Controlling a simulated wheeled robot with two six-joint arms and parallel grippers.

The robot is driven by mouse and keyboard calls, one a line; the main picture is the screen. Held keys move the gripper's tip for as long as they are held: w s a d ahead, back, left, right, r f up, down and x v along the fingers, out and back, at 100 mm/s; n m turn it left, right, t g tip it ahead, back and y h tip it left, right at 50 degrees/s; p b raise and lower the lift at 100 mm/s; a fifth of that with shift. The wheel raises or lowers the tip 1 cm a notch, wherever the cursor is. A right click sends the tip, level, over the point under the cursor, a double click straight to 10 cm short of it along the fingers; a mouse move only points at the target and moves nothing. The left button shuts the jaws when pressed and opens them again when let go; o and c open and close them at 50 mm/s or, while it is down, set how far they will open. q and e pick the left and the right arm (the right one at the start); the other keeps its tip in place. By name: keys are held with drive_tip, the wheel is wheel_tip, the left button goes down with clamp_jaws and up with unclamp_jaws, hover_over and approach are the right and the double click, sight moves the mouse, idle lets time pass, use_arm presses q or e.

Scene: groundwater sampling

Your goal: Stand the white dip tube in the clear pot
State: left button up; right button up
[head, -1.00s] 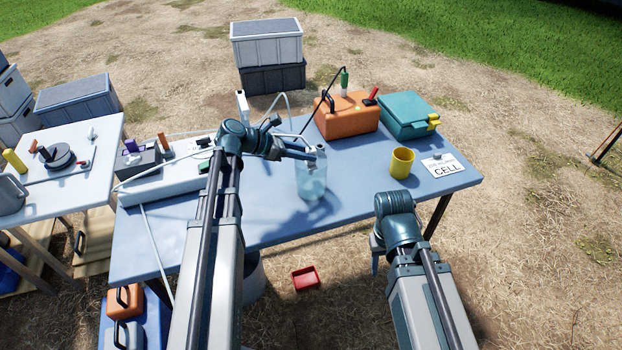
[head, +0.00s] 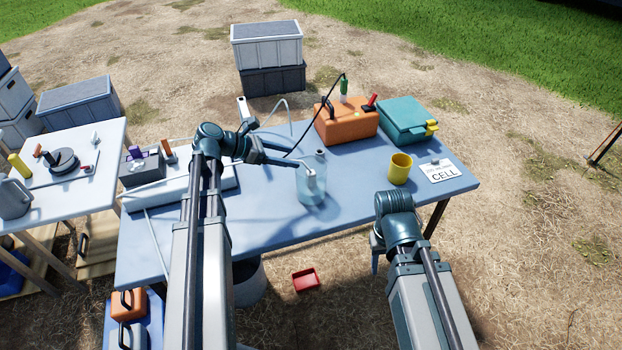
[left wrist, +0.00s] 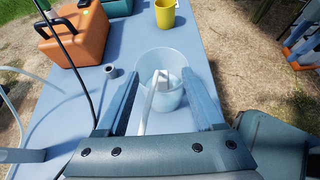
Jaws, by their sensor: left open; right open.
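The clear pot (head: 312,192) stands upright near the middle of the blue table, and also shows in the left wrist view (left wrist: 178,62). The white dip tube (head: 310,180) is at the pot, its bent top showing in the left wrist view (left wrist: 151,100). Part of it shows within the pot's outline; I cannot tell whether its lower end rests on the bottom. My left gripper (head: 306,163) is open, its fingers on either side of the tube at the pot. My right gripper (head: 377,262) is open and empty, low in front of the table's edge, partly hidden by its wrist.
Behind the pot are a small grey cylinder (head: 320,154) and an orange case (head: 346,125) with a black cable. A yellow mug (head: 400,168), teal case (head: 404,120) and CELL card (head: 440,171) stand right. The table's front right is clear.

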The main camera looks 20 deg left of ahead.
use_arm(q)
drive_tip(key=p+v, duration=0.2)
drive_tip(key=v, duration=0.5)
drive_tip(key=shift+a+r+p, duration=0.15)
drive_tip(key=shift+a+p, duration=0.05)
drive_tip(key=shift+p, duration=0.2)
drive_tip(key=shift+s, duration=0.1)
drive_tip(key=s+d+f+m+g+y, duration=0.2)
drive_tip(key=s+d+m, duration=0.3)
drive_tip(key=d+m, duration=0.3)
drive_tip(key=s+d+f+m+g+y+p, duration=0.1)
drive_tip(key=s+d+f+m+y, duration=0.3)
drive_tip(key=d+m, duration=0.4)
drive_tip(key=s+d+f+m+g+y+p, duration=0.1)
drive_tip(key=s+d+f+m+g+y, duration=0.2)
drive_tip(key=s+d+m, duration=0.4)
drive_tip(key=shift+s+d+m+g+y, duration=0.2)
drive_tip(key=shift+d+m+g+y, duration=0.6)
drive_tip(key=shift+m, duration=2)
drive_tip(key=shift+t+y, duration=0.3)
drive_tip(key=shift+c, duration=0.3)
